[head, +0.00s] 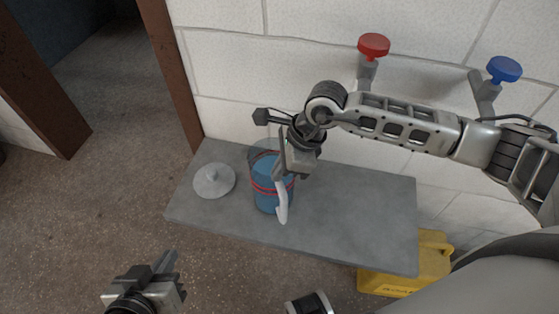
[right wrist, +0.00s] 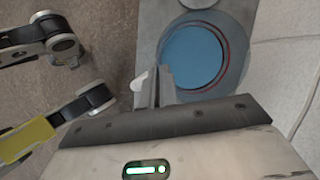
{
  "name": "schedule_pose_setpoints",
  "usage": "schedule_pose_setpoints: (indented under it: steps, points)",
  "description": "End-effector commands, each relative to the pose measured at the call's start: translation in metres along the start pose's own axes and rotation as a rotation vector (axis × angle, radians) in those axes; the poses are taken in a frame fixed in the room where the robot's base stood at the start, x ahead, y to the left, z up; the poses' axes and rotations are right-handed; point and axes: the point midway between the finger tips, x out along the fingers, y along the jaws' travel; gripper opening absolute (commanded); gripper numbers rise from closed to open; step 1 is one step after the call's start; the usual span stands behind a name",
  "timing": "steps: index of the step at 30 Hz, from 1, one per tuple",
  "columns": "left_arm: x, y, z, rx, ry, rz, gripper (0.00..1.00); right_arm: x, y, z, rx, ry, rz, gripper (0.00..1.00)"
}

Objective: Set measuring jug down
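The measuring jug (head: 266,183) is clear, with blue liquid, red bands and a pale handle (head: 282,203). It appears upright over the middle-left of the grey bench (head: 345,215); whether its base touches the bench is hard to tell. My right gripper (head: 281,172) is at the jug's handle side, its fingers closed on the handle. In the right wrist view the fingers (right wrist: 164,86) are close together beside the jug (right wrist: 195,55), whose round blue surface shows from above. My left gripper (head: 167,262) is empty, low in front of the bench; its finger gap is unclear.
A pale round lid-like disc with a knob (head: 214,180) lies on the bench left of the jug. The bench's right half is clear. A red knob (head: 373,45) and a blue knob (head: 504,69) stick out from the wall. A yellow object (head: 432,262) stands at the bench's right end.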

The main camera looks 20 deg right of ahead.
Motion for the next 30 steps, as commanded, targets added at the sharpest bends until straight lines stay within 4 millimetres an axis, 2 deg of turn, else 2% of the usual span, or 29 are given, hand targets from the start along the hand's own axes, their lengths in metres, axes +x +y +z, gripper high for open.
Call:
schedule_pose_setpoints:
  steps: [13,15,16,26,30]
  points:
    - [0.003,0.000,0.001,0.002,0.000,0.003,0.00,0.000,-0.003,0.002,-0.004,-0.010,-0.010,0.00]
    - [0.004,0.000,0.001,0.003,-0.001,0.004,0.00,0.002,-0.001,0.000,-0.001,-0.002,-0.003,0.22]
    - [0.004,0.000,0.000,0.004,0.000,0.004,0.00,0.002,-0.001,0.000,-0.001,-0.002,-0.003,0.24]
    - [0.003,0.000,-0.004,0.006,0.004,0.003,0.00,-0.001,-0.001,0.001,0.000,-0.002,-0.003,0.24]
    - [0.000,0.000,-0.008,0.008,0.012,0.000,0.00,-0.019,-0.002,0.001,-0.001,-0.002,-0.007,0.24]
